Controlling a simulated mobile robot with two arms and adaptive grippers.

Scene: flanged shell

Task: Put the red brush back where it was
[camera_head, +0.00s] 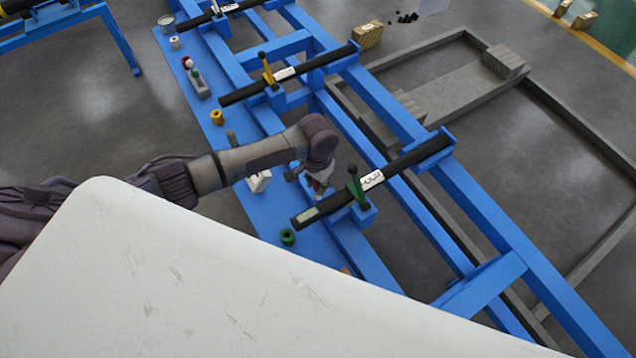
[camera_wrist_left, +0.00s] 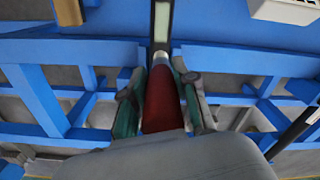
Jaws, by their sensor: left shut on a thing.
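My left gripper (camera_head: 317,183) is shut on the red brush (camera_wrist_left: 163,102). In the left wrist view the red, tapered body lies between the two fingers (camera_wrist_left: 163,98), its pale grey end pointing away from the palm. In the head view only a small red patch shows at the gripper, above the blue frame and just left of a black bar with a green handle (camera_head: 356,187). The rest of the brush is hidden by the gripper. My right gripper is in neither view.
A blue bench (camera_head: 258,212) carries a white box (camera_head: 259,181), a green ring (camera_head: 287,238), a yellow cylinder (camera_head: 217,117) and a grey holder (camera_head: 198,84) with small coloured parts. Black bars (camera_head: 410,160) cross the blue frame. A white panel (camera_head: 190,270) fills the lower left.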

